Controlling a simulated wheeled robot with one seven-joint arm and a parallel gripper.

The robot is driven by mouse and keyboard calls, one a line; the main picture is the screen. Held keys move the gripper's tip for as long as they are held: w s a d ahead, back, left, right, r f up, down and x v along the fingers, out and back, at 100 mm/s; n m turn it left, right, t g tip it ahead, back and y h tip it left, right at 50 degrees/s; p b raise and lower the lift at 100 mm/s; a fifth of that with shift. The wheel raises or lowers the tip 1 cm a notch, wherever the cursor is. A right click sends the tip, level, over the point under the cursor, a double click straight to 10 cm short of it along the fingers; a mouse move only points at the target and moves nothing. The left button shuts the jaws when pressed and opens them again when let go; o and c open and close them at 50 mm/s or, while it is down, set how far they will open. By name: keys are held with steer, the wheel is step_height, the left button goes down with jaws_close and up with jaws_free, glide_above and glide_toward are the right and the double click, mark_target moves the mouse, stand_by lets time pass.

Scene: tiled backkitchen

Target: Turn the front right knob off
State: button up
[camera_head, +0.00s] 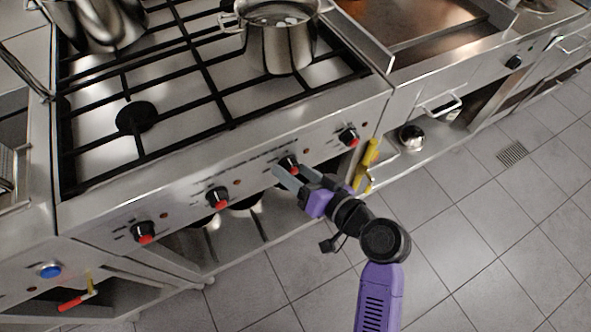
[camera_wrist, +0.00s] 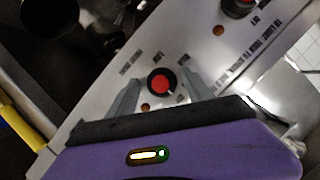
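The stove's front panel carries a row of black knobs with red faces. The rightmost knob (camera_head: 348,136) is to the right of my gripper, apart from it. The second knob from the right (camera_head: 288,164) is at my gripper (camera_head: 290,171). In the wrist view, a red-faced knob (camera_wrist: 161,84) sits between the two grey fingers of my gripper (camera_wrist: 164,80). The fingers are apart, one on each side, with gaps to the knob. Two more knobs are to the left, the nearer (camera_head: 218,197) and the farther (camera_head: 143,232).
A steel pot (camera_head: 281,42) stands on the black grates at the back. Another pot (camera_head: 97,22) is at the far left. A blue knob (camera_head: 49,271) is at far left. Tiled floor in front is clear.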

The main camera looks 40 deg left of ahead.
steer(key=shift+r, duration=0.1)
steer(key=v, duration=0.7)
steer(key=shift+d, duration=0.4)
stand_by(0.3)
